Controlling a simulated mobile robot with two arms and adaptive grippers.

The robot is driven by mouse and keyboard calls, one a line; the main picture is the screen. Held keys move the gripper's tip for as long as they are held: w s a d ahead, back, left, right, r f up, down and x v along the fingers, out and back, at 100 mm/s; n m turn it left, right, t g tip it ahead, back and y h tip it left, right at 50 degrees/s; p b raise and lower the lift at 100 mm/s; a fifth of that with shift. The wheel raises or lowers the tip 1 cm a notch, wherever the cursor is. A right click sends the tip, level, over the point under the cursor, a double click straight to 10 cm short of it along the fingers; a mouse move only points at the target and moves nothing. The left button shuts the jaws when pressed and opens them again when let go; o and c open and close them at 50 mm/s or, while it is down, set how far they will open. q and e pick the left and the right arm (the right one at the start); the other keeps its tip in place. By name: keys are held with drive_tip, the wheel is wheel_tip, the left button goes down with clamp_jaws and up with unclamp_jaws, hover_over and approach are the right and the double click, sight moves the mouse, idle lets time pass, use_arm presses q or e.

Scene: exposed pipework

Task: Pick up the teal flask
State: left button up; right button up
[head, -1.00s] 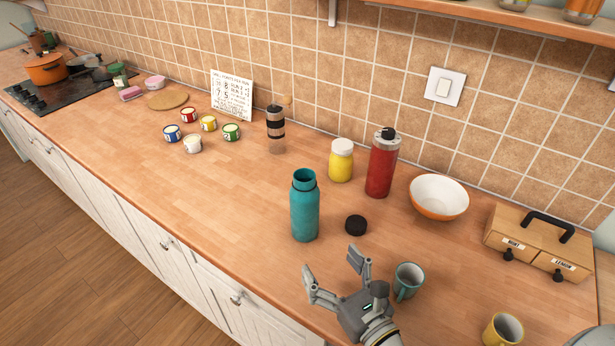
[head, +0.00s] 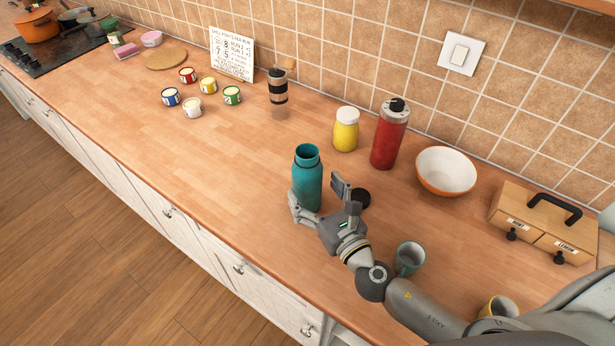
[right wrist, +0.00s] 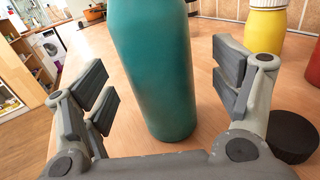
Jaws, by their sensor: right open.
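The teal flask (head: 307,180) stands upright and uncapped on the wooden counter (head: 240,165). My right gripper (head: 318,197) is open, low over the counter, with its fingers toward the flask. In the right wrist view the flask (right wrist: 155,70) rises between the two spread fingers (right wrist: 165,95), with a gap visible on each side. The flask's top is out of that view. A black round lid (head: 361,198) lies on the counter just right of the gripper; it also shows in the right wrist view (right wrist: 292,136). My left gripper is not in view.
A yellow jar (head: 345,130), a red bottle (head: 389,138) and a white-and-orange bowl (head: 446,171) stand behind and right. A teal mug (head: 409,258) is close beside my right arm. A yellow mug (head: 497,307) is at lower right. The counter left of the flask is clear.

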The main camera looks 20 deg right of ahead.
sight(313, 188)
drive_tip(key=w, duration=0.2)
drive_tip(key=shift+w+a+r+p, duration=0.1)
drive_tip(key=shift+w+a+p, duration=0.2)
drive_tip(key=shift+w+a, duration=0.1)
drive_tip(key=shift+w, duration=0.45)
drive_tip(key=c, duration=1.4)
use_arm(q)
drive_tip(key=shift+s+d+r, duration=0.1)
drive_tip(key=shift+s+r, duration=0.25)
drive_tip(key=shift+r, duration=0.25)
use_arm(e)
drive_tip(key=shift+c, duration=0.7)
drive_tip(key=shift+r, duration=0.1)
